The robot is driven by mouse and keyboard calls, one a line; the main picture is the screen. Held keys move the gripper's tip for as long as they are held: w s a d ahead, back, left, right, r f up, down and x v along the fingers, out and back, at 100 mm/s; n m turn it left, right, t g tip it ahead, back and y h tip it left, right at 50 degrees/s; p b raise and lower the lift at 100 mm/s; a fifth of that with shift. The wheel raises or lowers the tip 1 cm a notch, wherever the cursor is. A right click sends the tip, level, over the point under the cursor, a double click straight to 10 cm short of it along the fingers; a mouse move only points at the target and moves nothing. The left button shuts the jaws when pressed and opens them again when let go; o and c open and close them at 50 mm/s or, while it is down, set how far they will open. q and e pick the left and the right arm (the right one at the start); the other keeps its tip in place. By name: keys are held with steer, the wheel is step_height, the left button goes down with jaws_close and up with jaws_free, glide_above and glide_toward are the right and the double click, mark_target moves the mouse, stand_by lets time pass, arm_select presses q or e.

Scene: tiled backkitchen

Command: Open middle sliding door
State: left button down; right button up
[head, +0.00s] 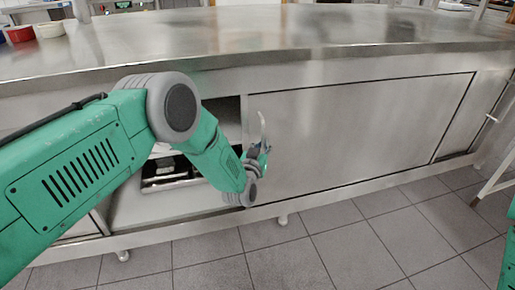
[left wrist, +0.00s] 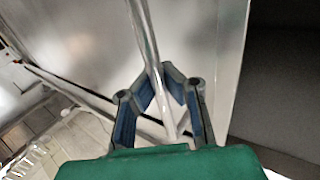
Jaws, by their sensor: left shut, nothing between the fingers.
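The middle sliding door (head: 350,135) is a wide plain steel panel on the front of the steel counter. Its left edge stands just left of my left gripper (head: 262,158), beside an open gap showing the cabinet's inside. A thin upright metal handle (head: 263,124) is near that edge. In the left wrist view the handle (left wrist: 145,32) runs down to my left gripper (left wrist: 160,80), whose blue-padded fingers are closed together at the tips. The bar crosses the fingers; I cannot tell whether they enclose it. My right gripper is not in view.
The counter top (head: 300,28) overhangs the door. Inside the gap are a shelf and a dark-topped metal item (head: 170,172), partly hidden by my left arm. Bowls (head: 50,30) stand at the top left. The grey tiled floor (head: 330,235) in front is mostly clear.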

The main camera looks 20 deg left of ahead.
arm_select(q)
steer(key=shift+d+f, duration=0.25)
steer(key=shift+d, duration=0.35)
steer(key=shift+d+f, duration=0.25)
steer(key=shift+d, duration=0.35)
steer(key=c, duration=1.6)
jaws_free()
steer(key=shift+a+r, duration=0.15)
steer(key=shift+w+r, duration=0.15)
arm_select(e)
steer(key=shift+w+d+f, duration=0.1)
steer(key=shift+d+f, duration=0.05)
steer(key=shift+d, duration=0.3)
arm_select(q)
steer(key=shift+a, duration=0.1)
steer(key=s, duration=1.2)
steer(key=shift+a, duration=0.2)
